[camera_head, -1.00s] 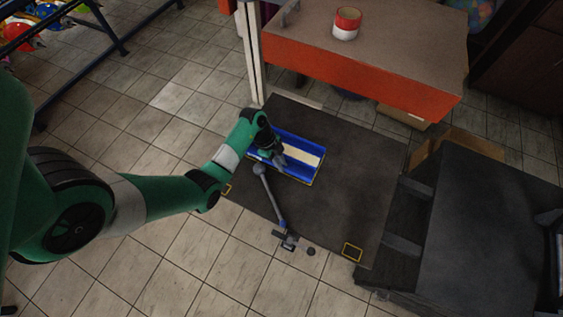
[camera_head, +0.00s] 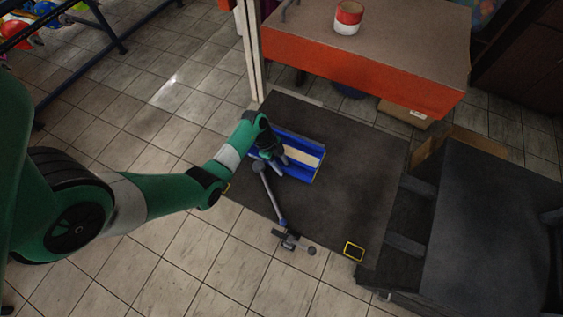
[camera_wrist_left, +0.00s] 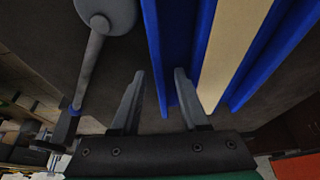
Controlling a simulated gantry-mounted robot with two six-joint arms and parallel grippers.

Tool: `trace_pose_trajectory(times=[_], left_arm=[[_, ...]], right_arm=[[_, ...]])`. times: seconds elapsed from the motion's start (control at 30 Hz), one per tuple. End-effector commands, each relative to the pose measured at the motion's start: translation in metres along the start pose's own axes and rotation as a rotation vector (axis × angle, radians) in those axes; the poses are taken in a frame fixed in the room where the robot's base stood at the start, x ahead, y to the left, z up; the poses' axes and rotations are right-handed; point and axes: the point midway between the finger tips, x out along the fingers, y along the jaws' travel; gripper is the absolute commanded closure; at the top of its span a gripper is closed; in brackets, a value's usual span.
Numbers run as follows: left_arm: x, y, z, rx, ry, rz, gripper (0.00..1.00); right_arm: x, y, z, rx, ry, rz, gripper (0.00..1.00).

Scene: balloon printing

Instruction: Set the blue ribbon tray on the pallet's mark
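The blue ribbon tray (camera_head: 313,172), a trough with a cream strip down its middle, lies on the dark pallet (camera_head: 345,190). A yellow square mark (camera_head: 354,251) is at the pallet's near right corner, apart from the tray. My left gripper (camera_head: 284,161) is at the tray's left part and covers some of it. In the left wrist view its two fingers (camera_wrist_left: 158,72) stand apart, with the tray's blue side wall (camera_wrist_left: 152,50) showing between them. I cannot tell whether a finger touches the wall. My right gripper is not in view.
A grey rod (camera_head: 270,195) with a blue ring lies across the pallet's near left side. An orange-sided table (camera_head: 365,75) with a red and white roll (camera_head: 348,17) stands behind. A dark platform (camera_head: 480,235) is at right. The pallet's middle is clear.

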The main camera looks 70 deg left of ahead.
Motion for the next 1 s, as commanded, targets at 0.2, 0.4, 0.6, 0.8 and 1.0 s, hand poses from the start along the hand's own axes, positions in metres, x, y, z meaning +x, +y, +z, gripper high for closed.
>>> trace_pose_trajectory(times=[0.2,0.4,0.6,0.8,1.0], left_arm=[[-0.003,0.0,-0.001,0.0,0.0,0.0,0.55],[-0.039,-0.001,-0.003,-0.001,0.0,-0.003,0.55],[-0.089,-0.001,-0.003,-0.001,0.0,-0.004,0.55],[-0.118,-0.001,-0.002,-0.001,0.0,-0.001,0.55],[-0.123,0.0,-0.001,0.0,0.0,0.0,0.55]], right_arm=[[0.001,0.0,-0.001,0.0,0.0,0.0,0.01],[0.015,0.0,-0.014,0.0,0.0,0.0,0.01],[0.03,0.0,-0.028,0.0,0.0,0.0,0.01],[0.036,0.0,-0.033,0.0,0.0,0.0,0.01],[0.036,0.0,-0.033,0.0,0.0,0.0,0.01]])
